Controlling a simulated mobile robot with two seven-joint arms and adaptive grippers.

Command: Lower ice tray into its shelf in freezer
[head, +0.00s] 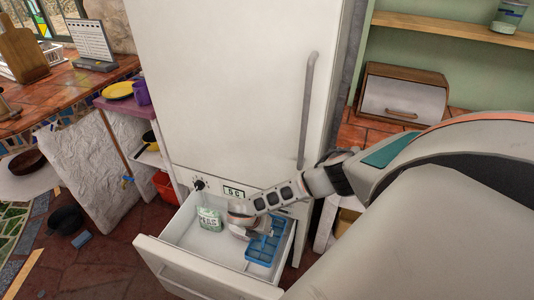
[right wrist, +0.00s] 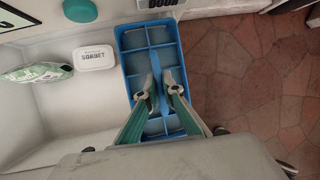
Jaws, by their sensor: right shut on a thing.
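The blue ice tray (right wrist: 131,62) has two rows of cells with pale contents. My right gripper (right wrist: 161,85) is shut on its raised middle divider, near the centre. In the head view the ice tray (head: 262,248) shows over the right side of the open freezer drawer (head: 160,254), partly hidden by my gripper. In the wrist view it covers the drawer's right wall, with bare floor beside it. I cannot tell how far it is above the drawer bottom. The left gripper is in neither view.
A white sorbet tub (right wrist: 95,58) lies in the drawer just left of the tray. A green and white bag (right wrist: 38,72) lies farther left. The drawer's front left is clear. The tall white freezer door (head: 240,90) above is closed.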

